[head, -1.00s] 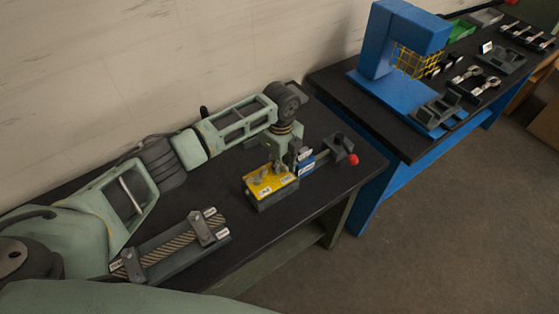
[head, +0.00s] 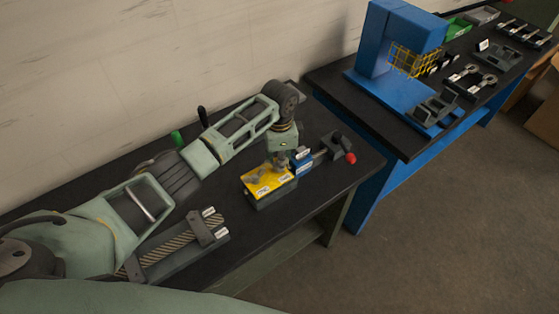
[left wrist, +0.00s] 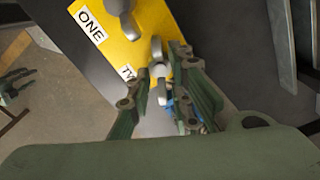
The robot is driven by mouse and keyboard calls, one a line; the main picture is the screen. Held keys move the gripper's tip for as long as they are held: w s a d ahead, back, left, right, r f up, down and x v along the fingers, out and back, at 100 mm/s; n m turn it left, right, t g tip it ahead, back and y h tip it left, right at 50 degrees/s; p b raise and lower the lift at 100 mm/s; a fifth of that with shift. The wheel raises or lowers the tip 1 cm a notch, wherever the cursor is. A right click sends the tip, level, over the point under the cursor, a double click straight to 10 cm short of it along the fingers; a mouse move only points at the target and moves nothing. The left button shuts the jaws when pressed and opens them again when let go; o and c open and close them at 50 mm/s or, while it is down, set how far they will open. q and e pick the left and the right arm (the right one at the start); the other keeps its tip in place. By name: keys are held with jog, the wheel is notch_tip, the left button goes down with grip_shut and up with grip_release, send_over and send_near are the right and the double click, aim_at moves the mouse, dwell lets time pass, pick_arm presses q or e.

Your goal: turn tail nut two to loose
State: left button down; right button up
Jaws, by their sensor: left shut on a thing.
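The yellow-topped block (head: 262,178) sits on the near black bench in the head view, with white labels on its top. In the left wrist view the yellow plate (left wrist: 150,20) shows the label ONE and a partly covered label starting TW. A grey winged nut (left wrist: 125,14) stands beside ONE. Tail nut two (left wrist: 158,52), also grey, stands near the TW label. My left gripper (left wrist: 162,92) is shut on tail nut two, with a finger on either side; its fingers partly hide it. In the head view my left gripper (head: 283,153) is at the block's far edge. My right gripper is not in view.
Beside the block is a blue piece (head: 303,165) and a lever with a red ball (head: 351,158). A rope fixture (head: 180,245) lies nearer on the bench, partly under my left arm. A blue press (head: 385,45) stands on the other bench.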

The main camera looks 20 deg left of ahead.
pick_arm(q)
jog(key=n, duration=0.6)
jog(key=shift+w+a, duration=0.15)
jog(key=shift+w, duration=0.1)
jog(key=n, duration=0.6)
jog(key=shift+a+f, duration=0.1)
jog(key=shift+a, duration=0.2)
jog(key=shift+n, duration=0.4)
jog(key=c, duration=1.9)
grip_release()
jog(key=shift+o, duration=0.2)
notch_tip(320, 180, up, 12)
jog(key=shift+f, duration=0.1)
